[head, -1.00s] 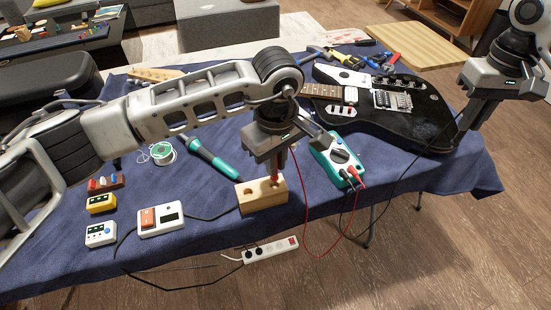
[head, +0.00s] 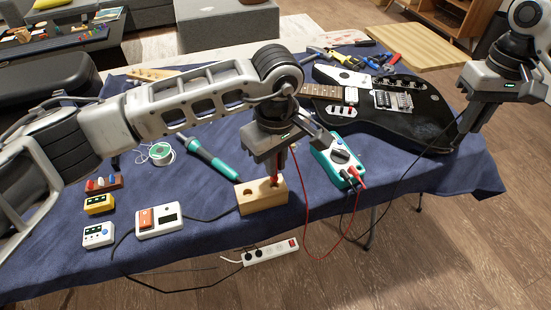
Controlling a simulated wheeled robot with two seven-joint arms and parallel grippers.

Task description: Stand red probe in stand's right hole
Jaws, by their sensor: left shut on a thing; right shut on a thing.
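The wooden stand (head: 252,203) sits near the front edge of the blue cloth, with its left hole (head: 250,191) open and empty. My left gripper (head: 274,172) is directly above the stand's right side, shut on the red probe (head: 275,181). The probe is upright and its lower end meets the stand at the right hole; how deep it sits is hidden. The red lead runs to the teal multimeter (head: 334,160). My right gripper (head: 458,142) is at the guitar's right edge, shut on what seems to be the black probe, mostly hidden, with a black lead hanging from it.
The black guitar (head: 415,125) lies behind the multimeter. A teal soldering iron (head: 208,157), a solder spool (head: 162,153) and an orange-switched white station (head: 160,220) are left of the stand. Cables loop around the front edge.

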